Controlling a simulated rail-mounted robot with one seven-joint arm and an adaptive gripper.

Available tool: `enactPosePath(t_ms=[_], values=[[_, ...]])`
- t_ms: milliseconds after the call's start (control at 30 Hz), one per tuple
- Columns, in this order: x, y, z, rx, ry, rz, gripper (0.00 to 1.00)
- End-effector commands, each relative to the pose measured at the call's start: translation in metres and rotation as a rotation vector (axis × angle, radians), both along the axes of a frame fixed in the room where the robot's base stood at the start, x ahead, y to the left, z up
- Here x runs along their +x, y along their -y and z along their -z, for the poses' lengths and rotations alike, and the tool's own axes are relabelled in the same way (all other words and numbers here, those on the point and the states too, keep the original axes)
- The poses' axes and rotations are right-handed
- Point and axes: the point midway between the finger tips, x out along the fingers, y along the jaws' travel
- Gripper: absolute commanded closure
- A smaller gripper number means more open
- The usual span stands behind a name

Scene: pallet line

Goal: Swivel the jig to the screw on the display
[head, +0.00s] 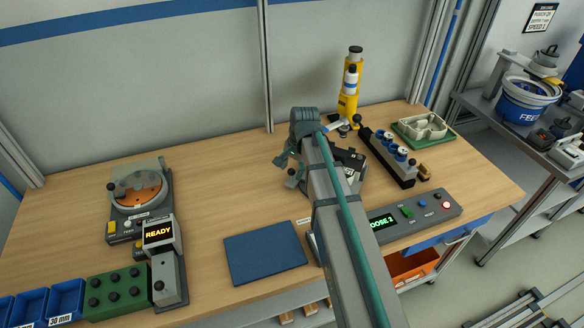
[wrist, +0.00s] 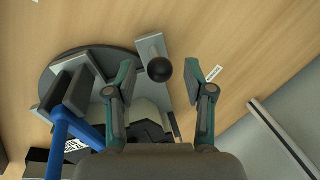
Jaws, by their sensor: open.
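The jig (wrist: 62,67) shows in the wrist view as a round dark plate with grey blocks on it. A grey arm (wrist: 150,46) with a black ball knob (wrist: 159,69) sticks out at its edge. My gripper (wrist: 160,72) is open, with the knob in the picture between its fingertips; I cannot tell the height gap. In the head view my arm hides much of the jig (head: 352,160). The display (head: 380,222) on the grey control box reads "OOSE 2" in green, its left part hidden by my arm. No screw is clearly visible.
A second display (head: 158,233) reads "READY" beside a round orange-dish device (head: 138,190). A blue mat (head: 264,253) lies front centre. A yellow stand (head: 350,85) and a black rack with blue-topped parts (head: 388,155) stand close to the jig.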

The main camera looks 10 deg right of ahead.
Motion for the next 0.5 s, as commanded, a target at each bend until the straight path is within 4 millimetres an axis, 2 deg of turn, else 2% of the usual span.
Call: enactPosePath(t_ms=[367,400,500], values=[[0.0009,-0.0006,0.0048,0.000,0.001,0.000,0.47],[0.0009,-0.0006,0.0048,0.000,0.001,0.000,0.49],[0.0008,-0.0006,0.0047,0.000,0.001,0.000,0.65]])
